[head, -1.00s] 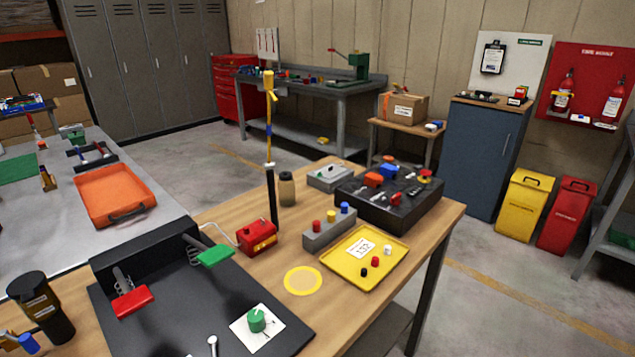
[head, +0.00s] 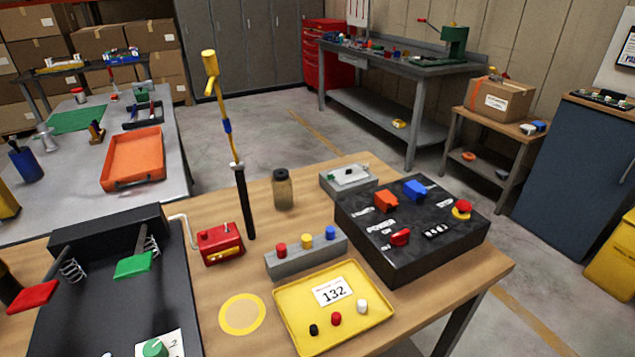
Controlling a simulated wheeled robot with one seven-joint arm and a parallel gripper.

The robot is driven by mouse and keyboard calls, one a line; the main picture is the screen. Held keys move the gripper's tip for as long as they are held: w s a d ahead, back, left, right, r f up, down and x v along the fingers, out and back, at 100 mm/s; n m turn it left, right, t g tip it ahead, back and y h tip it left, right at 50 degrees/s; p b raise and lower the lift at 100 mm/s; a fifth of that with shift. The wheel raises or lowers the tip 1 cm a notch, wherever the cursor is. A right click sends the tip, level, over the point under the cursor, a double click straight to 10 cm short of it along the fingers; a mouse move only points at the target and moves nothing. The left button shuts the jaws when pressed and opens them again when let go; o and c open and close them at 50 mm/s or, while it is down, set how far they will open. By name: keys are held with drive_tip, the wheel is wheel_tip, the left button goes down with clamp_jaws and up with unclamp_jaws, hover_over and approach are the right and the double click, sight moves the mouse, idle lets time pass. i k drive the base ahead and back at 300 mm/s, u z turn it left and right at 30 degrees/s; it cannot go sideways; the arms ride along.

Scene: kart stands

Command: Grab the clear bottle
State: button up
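A small see-through bottle with a brownish tint and a dark cap (head: 282,190) stands upright on the wooden table (head: 340,255). It is behind the grey block with red, yellow and blue buttons (head: 305,257) and to the right of a tall black and yellow pole (head: 243,200). Nothing covers it in the head view. My gripper is not in view.
A red box with a crank (head: 220,243) is left of the pole's foot. A black control box (head: 410,250) and a small grey box (head: 347,182) are right of the bottle. A yellow tray (head: 290,325) lies in front. Bare wood surrounds the bottle's base.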

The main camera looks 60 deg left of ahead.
sight(282, 189)
drive_tip(key=i, duration=0.55)
drive_tip(key=u, duration=2.65)
drive_tip(key=i, duration=0.5)
drive_tip(key=z, duration=0.05)
